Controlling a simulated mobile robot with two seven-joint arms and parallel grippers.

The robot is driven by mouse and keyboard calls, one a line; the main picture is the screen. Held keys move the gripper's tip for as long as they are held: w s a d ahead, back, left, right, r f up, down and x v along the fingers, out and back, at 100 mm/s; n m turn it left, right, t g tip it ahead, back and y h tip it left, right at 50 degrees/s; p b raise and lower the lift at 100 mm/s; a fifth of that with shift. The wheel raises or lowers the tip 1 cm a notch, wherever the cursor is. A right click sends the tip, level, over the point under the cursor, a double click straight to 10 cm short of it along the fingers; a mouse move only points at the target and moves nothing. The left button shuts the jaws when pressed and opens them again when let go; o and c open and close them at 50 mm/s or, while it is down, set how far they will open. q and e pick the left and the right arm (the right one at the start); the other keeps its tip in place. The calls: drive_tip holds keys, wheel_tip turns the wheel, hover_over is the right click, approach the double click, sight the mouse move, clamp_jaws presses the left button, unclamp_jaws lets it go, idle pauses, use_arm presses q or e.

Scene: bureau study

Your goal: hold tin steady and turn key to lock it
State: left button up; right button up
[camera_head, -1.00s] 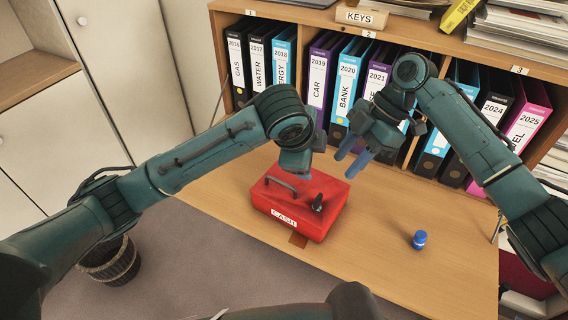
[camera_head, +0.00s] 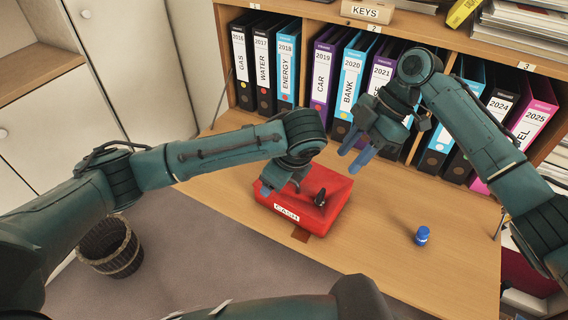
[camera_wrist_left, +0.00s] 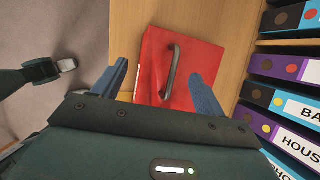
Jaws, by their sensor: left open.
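The red cash tin (camera_head: 318,222) sits shut on the desk with a "CASH" label on its front; its red lid also shows in the left wrist view (camera_wrist_left: 200,55). My left gripper (camera_head: 281,190) is open over the left part of the tin. In the left wrist view its fingers (camera_wrist_left: 160,72) are apart on either side of the grey carry handle (camera_wrist_left: 172,72); contact cannot be told. My right gripper (camera_head: 348,161) is open and empty, raised behind and right of the tin.
A shelf of binders (camera_head: 352,80) with a "KEYS" box (camera_head: 366,12) on top borders the back. A wastebasket (camera_head: 110,248) is on the floor at left.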

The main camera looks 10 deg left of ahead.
use_arm(q)
drive_tip(key=shift+x, duration=2.65)
drive_tip(key=shift+c, duration=0.3)
drive_tip(key=shift+s, duration=0.1)
clamp_jaws()
drive_tip(key=shift+o, duration=0.3)
unclamp_jaws()
drive_tip(key=shift+r, duration=0.1)
